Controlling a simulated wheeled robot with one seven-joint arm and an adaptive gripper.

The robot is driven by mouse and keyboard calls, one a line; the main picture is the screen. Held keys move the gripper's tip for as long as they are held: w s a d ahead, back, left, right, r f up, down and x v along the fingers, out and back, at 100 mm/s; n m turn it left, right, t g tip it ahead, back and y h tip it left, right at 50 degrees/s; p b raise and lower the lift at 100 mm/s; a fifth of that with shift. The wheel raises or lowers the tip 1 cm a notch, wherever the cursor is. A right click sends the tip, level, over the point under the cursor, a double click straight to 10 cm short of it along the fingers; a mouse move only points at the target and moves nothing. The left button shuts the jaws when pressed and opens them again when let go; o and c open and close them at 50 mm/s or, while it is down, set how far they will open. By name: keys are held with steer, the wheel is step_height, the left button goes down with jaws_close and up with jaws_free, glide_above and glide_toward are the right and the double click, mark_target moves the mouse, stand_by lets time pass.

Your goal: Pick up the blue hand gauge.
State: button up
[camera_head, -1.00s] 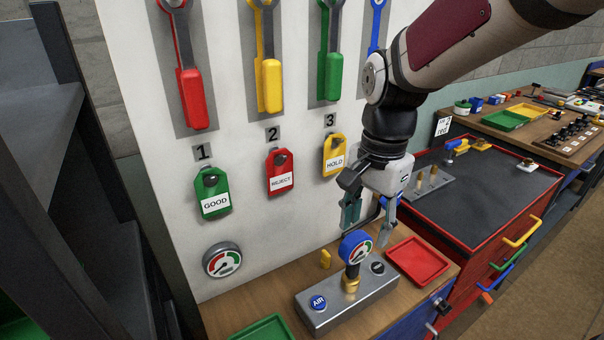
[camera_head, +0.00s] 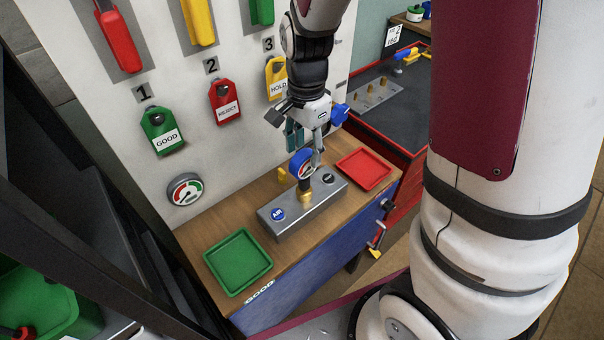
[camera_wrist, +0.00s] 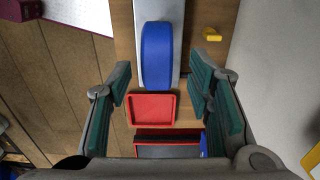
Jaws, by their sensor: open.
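The blue hand gauge (camera_head: 301,163) stands upright on a brass fitting (camera_head: 304,186) on top of the grey metal block (camera_head: 290,215). Its round dial faces the head camera. In the wrist view, the gauge's blue rim (camera_wrist: 157,55) shows from above, just beyond and between the finger pads. My gripper (camera_head: 306,143) is open and empty, above and just behind the gauge, pointing down. In the wrist view, the two green-padded fingers (camera_wrist: 163,90) are spread wide on either side. The gauge's brass fitting is hidden in the wrist view.
A red tray (camera_head: 363,169) lies right of the block, a green tray (camera_head: 238,262) left. A small yellow piece (camera_head: 282,175) stands behind the block. The white panel holds tags and a wall gauge (camera_head: 185,189). A blue object (camera_head: 339,114) shows beside my gripper.

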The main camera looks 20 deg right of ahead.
mark_target(304, 168)
steer(key=shift+s+a+f+p, duration=0.15)
steer(key=shift+f, duration=1.3)
steer(key=shift+s+a+f+p, duration=0.1)
steer(key=shift+f+p, duration=0.05)
steer(key=shift+f, duration=1.3)
jaws_close()
